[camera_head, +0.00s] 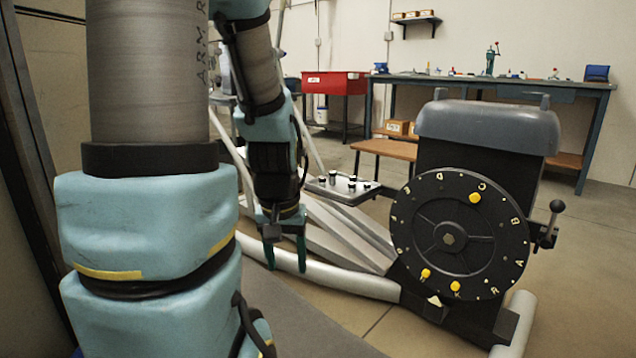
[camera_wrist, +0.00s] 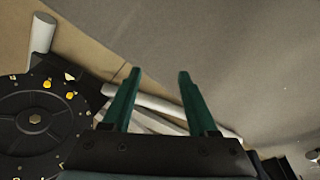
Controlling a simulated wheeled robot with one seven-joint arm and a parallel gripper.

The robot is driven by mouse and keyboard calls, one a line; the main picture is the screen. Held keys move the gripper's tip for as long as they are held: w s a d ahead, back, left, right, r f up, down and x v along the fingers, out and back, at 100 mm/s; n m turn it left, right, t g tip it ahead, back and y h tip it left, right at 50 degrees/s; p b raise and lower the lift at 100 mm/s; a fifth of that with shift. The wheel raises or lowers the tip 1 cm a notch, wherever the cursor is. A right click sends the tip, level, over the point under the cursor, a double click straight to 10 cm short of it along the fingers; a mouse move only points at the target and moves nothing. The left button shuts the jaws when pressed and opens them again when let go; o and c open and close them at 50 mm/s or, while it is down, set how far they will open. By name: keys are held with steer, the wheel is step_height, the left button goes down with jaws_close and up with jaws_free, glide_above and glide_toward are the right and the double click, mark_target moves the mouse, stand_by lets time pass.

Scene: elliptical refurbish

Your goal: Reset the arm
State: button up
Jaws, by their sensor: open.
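My gripper (camera_head: 286,262) hangs with its fingers pointing down in the head view, left of the black dial machine and in front of its pale frame tubes. In the wrist view my gripper (camera_wrist: 158,84) shows two green fingers spread apart with nothing between them. My arm fills the left of the head view and bends over to the gripper. The gripper appears clear of the machine; its exact height above the floor cannot be told.
An elliptical machine has a round black dial (camera_head: 448,237) with yellow knobs, a grey cover (camera_head: 488,124) and a side lever (camera_head: 550,222). A red bin (camera_head: 334,83) and workbench (camera_head: 480,82) stand at the back.

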step_height(320, 180, up, 39)
steer(key=s+p, duration=0.1)
steer(key=p, duration=3.6)
steer(key=shift+s+a+p, duration=0.2)
steer(key=shift+a+p, duration=0.15)
